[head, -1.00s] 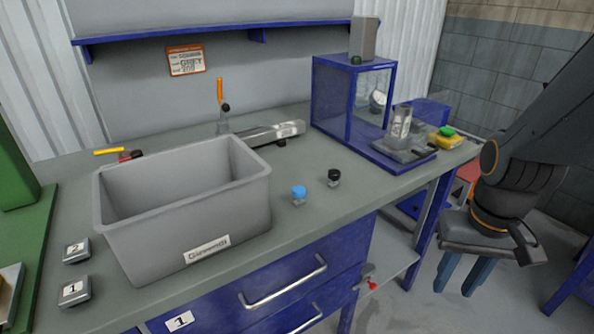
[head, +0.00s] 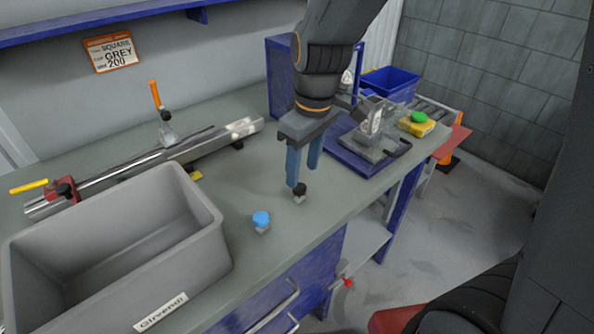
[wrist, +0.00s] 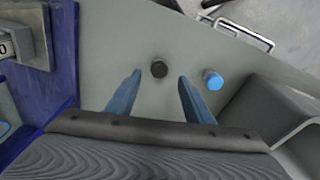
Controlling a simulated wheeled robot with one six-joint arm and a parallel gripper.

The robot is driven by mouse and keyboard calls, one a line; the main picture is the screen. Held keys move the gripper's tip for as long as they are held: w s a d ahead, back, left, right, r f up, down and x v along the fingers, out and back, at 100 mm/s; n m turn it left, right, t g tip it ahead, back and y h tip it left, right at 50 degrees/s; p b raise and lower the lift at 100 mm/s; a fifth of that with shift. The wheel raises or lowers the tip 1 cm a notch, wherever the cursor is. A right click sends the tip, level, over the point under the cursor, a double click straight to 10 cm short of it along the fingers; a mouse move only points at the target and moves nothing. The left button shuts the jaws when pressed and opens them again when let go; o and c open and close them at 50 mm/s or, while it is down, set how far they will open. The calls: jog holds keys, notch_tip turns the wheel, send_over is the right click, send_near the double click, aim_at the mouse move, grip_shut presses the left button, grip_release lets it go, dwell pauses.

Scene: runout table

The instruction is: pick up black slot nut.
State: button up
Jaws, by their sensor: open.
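The black slot nut (head: 299,191) has a round black top on a small grey base and stands on the grey table near its front edge. In the wrist view the black slot nut (wrist: 159,69) shows just beyond my fingertips, between their lines. My gripper (head: 302,175) has blue fingers pointing down, beside and slightly behind the nut in the head view. In the wrist view my gripper (wrist: 158,77) is open, with nothing between its fingers. I cannot tell whether a finger touches the nut.
A grey bin (head: 215,262) stands at left. A blue tray (head: 340,160) with a clear fixture lies at right. A metal rail (head: 215,143) runs behind.

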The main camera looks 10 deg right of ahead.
aim_at(300, 187)
jog(key=shift+w+a+f, duration=0.1)
jog(key=shift+f, duration=0.25)
jog(key=shift+w+a+f+p, duration=0.15)
jog(key=shift+f+p, duration=0.25)
jog(key=shift+f, duration=1.35)
jog(key=shift+w+a+f+p, duration=0.1)
jog(key=shift+f+p, duration=0.25)
jog(key=shift+f, duration=1.35)
jog(key=c, duration=1.1)
jog(key=shift+r, duration=0.1)
